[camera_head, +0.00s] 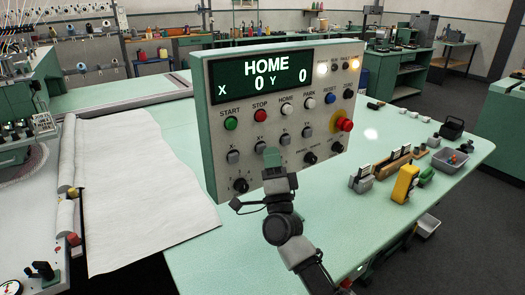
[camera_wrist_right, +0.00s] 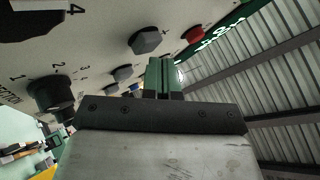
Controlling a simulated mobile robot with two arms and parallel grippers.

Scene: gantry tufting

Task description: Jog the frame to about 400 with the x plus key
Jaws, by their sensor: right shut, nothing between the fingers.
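The grey x plus key (camera_head: 259,143) is in the second button row, right of the X- key (camera_head: 233,156). My right gripper (camera_head: 271,158) is shut and empty, its green fingertips just below and right of the x plus key. In the right wrist view the fingers (camera_wrist_right: 164,76) are close to the panel face beside a grey key (camera_wrist_right: 146,40); contact is not visible. My left gripper is out of view. I cannot pick out the frame for certain.
A red emergency knob (camera_head: 344,124) sticks out at the panel's right. Black knobs (camera_head: 240,185) line its lower edge. White cloth (camera_head: 135,195) lies left on the table. A yellow tool (camera_head: 404,184) and a grey bin (camera_head: 449,161) are at the right; the front table is mostly clear.

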